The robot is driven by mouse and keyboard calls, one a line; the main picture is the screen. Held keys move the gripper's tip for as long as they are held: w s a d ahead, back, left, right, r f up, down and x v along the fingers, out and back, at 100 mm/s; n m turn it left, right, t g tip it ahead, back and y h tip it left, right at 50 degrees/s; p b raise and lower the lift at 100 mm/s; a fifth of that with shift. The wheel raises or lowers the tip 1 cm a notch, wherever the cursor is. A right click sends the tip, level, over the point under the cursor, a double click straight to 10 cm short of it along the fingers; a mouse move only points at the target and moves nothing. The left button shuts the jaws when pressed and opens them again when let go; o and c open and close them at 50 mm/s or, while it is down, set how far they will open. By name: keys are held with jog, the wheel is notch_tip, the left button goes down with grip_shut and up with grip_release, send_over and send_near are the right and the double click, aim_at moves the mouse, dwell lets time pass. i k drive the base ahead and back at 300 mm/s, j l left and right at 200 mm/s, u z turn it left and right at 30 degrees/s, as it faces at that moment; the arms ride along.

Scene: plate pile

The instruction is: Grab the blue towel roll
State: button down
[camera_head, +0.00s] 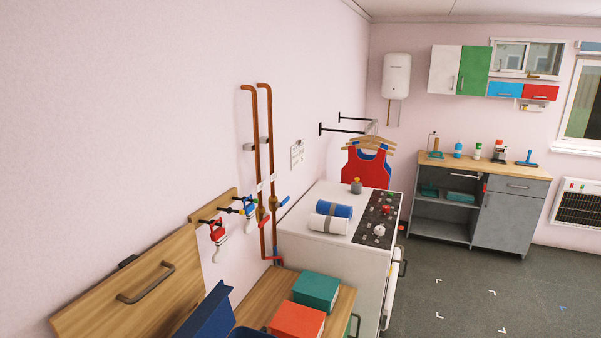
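The blue towel roll (343,211) lies on its side on the top of the white stove (298,206), left of the dark hob panel. A grey band wraps its middle. A white towel roll (318,223) with a similar grey band lies right in front of it, close alongside; I cannot tell whether they touch. It hides part of the blue roll's lower side. My gripper is not in view.
A small grey and yellow object (356,186) stands behind the rolls. Knobs and a white item (379,231) sit on the hob panel (372,217). Teal (317,290) and orange (297,320) boxes stand on the wooden counter in front. Pipes (257,150) run up the left wall. Open floor (460,280) lies right.

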aim_at(323, 208)
jog(key=u, duration=1.25)
jog(key=i+l, duration=0.15)
jog(key=l, duration=0.2)
jog(key=i+l+u, duration=0.1)
jog(key=l, duration=0.3)
jog(key=i+l, duration=0.2)
jog(key=l, duration=0.15)
jog(key=i+l+u, duration=0.1)
jog(key=l, duration=0.3)
jog(key=i+l, duration=0.2)
jog(key=l, duration=0.2)
jog(key=i+l, duration=0.15)
jog(key=l, duration=0.25)
jog(key=i+l+u, duration=0.1)
jog(key=l, duration=0.25)
jog(key=i+l, duration=0.15)
jog(key=l, duration=0.25)
jog(key=u, duration=0.05)
